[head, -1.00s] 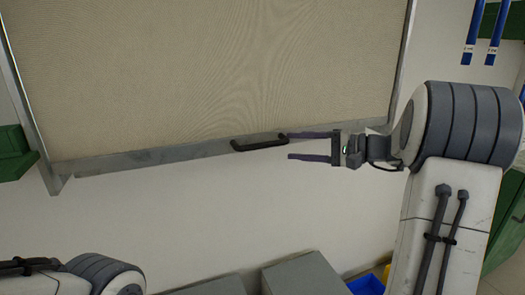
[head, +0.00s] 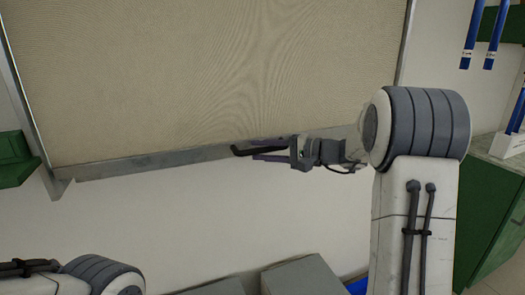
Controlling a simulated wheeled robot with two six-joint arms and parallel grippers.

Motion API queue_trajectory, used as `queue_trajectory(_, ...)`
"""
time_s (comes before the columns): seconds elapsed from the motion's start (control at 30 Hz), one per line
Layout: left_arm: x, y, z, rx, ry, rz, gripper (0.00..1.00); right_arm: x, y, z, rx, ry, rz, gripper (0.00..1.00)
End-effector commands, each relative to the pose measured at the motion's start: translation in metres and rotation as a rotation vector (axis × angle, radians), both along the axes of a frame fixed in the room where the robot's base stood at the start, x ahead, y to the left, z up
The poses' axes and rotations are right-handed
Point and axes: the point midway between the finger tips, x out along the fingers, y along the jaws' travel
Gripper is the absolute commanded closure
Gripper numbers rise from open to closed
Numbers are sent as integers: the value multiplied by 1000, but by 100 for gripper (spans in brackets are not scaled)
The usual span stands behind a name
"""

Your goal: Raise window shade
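The window shade (head: 200,75) is a beige woven panel filling the upper left of the head view. A grey bottom rail (head: 130,164) runs along its lower edge. A black bar handle (head: 242,152) sits on that rail, right of its middle. My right gripper (head: 257,150) comes in from the right, with its purple fingers at the handle, one above and one below. The handle hides part of the upper finger, so I cannot tell whether they press on it. My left gripper is out of view; only part of my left arm shows at bottom left.
A metal frame edge (head: 405,45) borders the shade on the right. A green object (head: 15,160) is at the left edge. Grey boxes (head: 300,275) stand below. A green cabinet (head: 490,205) and blue rods (head: 470,35) are at right. The wall below the rail is bare.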

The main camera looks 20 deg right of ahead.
Motion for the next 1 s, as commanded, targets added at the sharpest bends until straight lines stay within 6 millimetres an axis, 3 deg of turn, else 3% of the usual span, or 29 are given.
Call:
queue_trajectory(0.03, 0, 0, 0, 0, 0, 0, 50, 0, 0, 0, 0, 0, 0, 90)
queue_trajectory(0.07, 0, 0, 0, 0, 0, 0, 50, 0, 0, 0, 0, 0, 0, 100)
queue_trajectory(1.0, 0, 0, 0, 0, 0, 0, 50, -1, 0, 0, 0, 0, 1, 100)
